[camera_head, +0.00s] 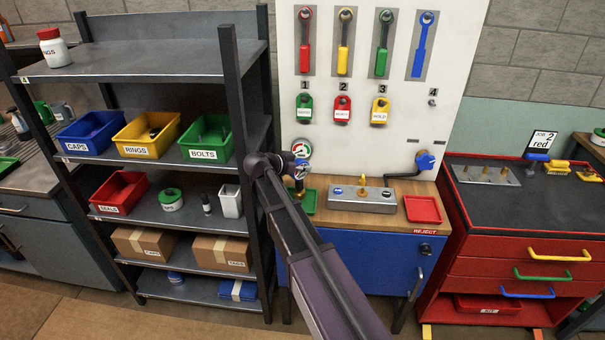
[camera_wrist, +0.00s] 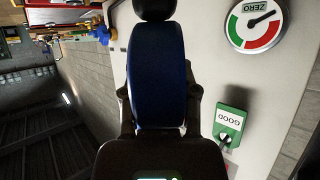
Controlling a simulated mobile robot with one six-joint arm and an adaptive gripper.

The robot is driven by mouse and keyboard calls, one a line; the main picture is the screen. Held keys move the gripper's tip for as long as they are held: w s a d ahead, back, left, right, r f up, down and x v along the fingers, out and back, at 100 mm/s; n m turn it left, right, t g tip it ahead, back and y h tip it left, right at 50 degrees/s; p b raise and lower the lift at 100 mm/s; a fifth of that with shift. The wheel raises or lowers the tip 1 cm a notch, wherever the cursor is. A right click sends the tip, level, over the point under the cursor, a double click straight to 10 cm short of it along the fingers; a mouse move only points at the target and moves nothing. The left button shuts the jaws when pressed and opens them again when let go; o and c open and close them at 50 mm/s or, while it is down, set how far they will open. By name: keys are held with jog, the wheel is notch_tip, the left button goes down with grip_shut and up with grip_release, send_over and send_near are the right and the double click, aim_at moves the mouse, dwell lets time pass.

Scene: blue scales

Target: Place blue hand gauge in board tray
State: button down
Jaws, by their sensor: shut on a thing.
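My gripper (camera_head: 298,182) is beside the left part of the white board, above the wooden bench top. In the wrist view it is shut on the blue hand gauge (camera_wrist: 160,75), a long dark-blue body with a black round part at its far end. The gauge points away from the wrist, and its far tip is cut off by the picture edge. In the head view I cannot make out the gauge clearly. A green tray (camera_head: 309,203) on the bench is partly behind my arm. A red tray (camera_head: 423,209) lies at the bench's right, above a REJECT label.
A round ZERO dial (camera_wrist: 256,24) and a green GOOD tag (camera_wrist: 229,126) are close on the board. A grey block with buttons (camera_head: 361,199) stands between the trays. Shelves with bins (camera_head: 205,138) are left. Coloured tools (camera_head: 343,45) hang above, beside a blue tool shape (camera_head: 424,45).

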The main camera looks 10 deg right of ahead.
aim_at(303, 173)
jog(key=shift+w, duration=0.1)
jog(key=shift+w+d, duration=0.1)
jog(key=shift+w, duration=0.2)
jog(key=shift+w+d+f+b, duration=0.15)
jog(key=shift+w+f+b, duration=0.1)
jog(key=shift+f+b, duration=1.55)
jog(key=shift+b, duration=0.05)
jog(key=shift+c, duration=1.8)
grip_release()
jog(key=shift+f, duration=0.1)
jog(key=shift+s+a+r, duration=0.15)
jog(key=shift+a+r, duration=0.1)
jog(key=shift+r, duration=0.05)
jog(key=p+v, duration=0.5)
jog(key=v, duration=0.6)
jog(key=shift+a, duration=0.2)
